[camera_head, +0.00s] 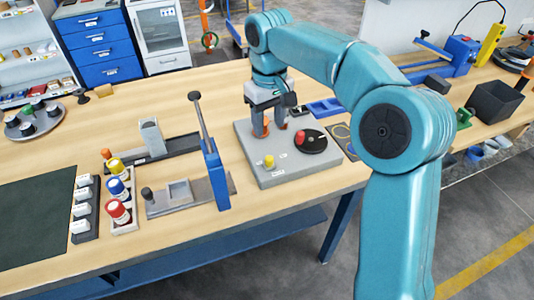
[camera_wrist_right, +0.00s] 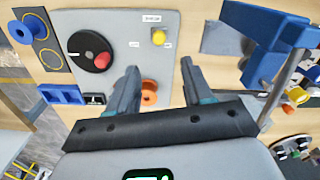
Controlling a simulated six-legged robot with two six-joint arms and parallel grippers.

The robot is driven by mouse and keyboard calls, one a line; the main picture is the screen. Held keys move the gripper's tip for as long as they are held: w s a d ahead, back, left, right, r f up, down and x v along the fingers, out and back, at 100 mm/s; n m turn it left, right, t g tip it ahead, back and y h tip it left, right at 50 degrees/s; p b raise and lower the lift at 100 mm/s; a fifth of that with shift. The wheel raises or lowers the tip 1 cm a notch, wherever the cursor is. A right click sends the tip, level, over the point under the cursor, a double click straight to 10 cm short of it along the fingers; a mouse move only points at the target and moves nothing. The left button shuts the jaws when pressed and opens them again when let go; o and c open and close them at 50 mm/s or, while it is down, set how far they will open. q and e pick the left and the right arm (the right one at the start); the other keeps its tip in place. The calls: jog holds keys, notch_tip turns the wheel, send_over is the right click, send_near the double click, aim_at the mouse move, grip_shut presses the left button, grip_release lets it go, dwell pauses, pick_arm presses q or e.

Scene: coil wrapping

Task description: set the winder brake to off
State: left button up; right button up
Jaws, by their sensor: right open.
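The winder is a grey plate (camera_head: 283,178) on the bench. A black disc with a red knob (camera_head: 301,138) sits at its right side; the disc also shows in the wrist view (camera_wrist_right: 84,56). A yellow knob (camera_head: 269,161) stands near the front with small white labels beside it; in the wrist view the yellow knob (camera_wrist_right: 158,37) is beyond the fingertips. I cannot tell for certain which part is the brake. My right gripper (camera_head: 270,130) is open above the back of the plate, near an orange spool (camera_wrist_right: 149,92) partly hidden by a finger. My left gripper is out of view.
A blue upright with a long lever (camera_head: 212,165) stands just left of the winder. A blue tray (camera_head: 325,107) lies behind the winder. A dark mat (camera_head: 38,222) covers the bench's left front.

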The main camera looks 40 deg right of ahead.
aim_at(269, 158)
notch_tip(269, 158, down, 11)
jog(key=shift+f+b, duration=0.15)
jog(key=shift+b, duration=0.15)
jog(key=shift+c, duration=0.3)
